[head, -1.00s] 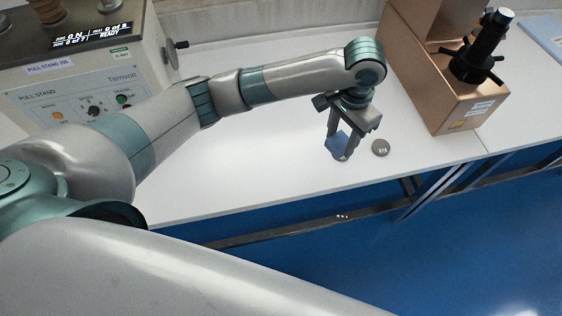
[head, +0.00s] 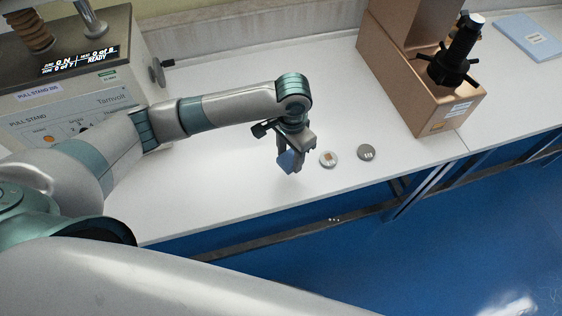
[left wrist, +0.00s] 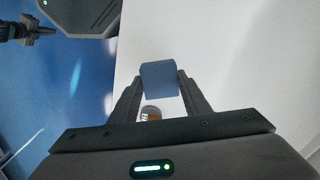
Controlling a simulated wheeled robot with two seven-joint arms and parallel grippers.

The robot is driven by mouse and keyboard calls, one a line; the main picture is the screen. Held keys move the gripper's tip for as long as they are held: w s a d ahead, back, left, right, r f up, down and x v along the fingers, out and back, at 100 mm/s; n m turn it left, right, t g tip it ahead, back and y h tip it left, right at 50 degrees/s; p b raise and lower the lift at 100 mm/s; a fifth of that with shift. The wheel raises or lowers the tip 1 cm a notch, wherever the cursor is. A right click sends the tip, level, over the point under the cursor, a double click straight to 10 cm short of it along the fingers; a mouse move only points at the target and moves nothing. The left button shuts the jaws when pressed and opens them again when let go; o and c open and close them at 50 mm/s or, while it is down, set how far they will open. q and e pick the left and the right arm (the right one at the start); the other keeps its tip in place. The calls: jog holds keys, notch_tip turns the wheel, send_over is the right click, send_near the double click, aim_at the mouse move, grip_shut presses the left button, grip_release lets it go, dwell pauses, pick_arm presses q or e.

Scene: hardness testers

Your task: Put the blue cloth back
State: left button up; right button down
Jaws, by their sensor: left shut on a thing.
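The blue cloth (head: 287,162) is a small blue piece between the fingers of my left gripper (head: 291,158). It also shows in the left wrist view (left wrist: 159,78), gripped at the fingertips. My left gripper is shut on it, pointing down over the white bench (head: 235,180) near its front edge. Whether the cloth touches the bench cannot be told. My right gripper is not in view.
Two small round discs lie right of the gripper: one with a brown square (head: 328,159) and one plain grey (head: 366,152). A copper-coloured tester (head: 420,85) stands behind them. A pull stand (head: 75,85) stands at left. A blue folder (head: 528,36) lies far right.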

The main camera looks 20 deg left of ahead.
aim_at(281, 158)
pick_arm(q)
jog(key=shift+s+a+f, duration=0.15)
jog(key=shift+a+f, duration=0.2)
jog(key=shift+a, duration=0.25)
jog(key=shift+s+a+f, duration=0.15)
jog(key=shift+a+f, duration=0.2)
jog(key=shift+a, duration=0.2)
jog(key=shift+f, duration=0.1)
jog(key=shift+f+p, duration=0.15)
jog(key=shift+p, duration=0.2)
notch_tip(281, 158, down, 3)
jog(key=shift+r+p, duration=0.1)
jog(key=shift+p, duration=0.4)
jog(key=shift+f, duration=0.4)
jog(key=shift+f, duration=0.15)
jog(key=o, duration=0.9)
jog(key=shift+o, duration=0.2)
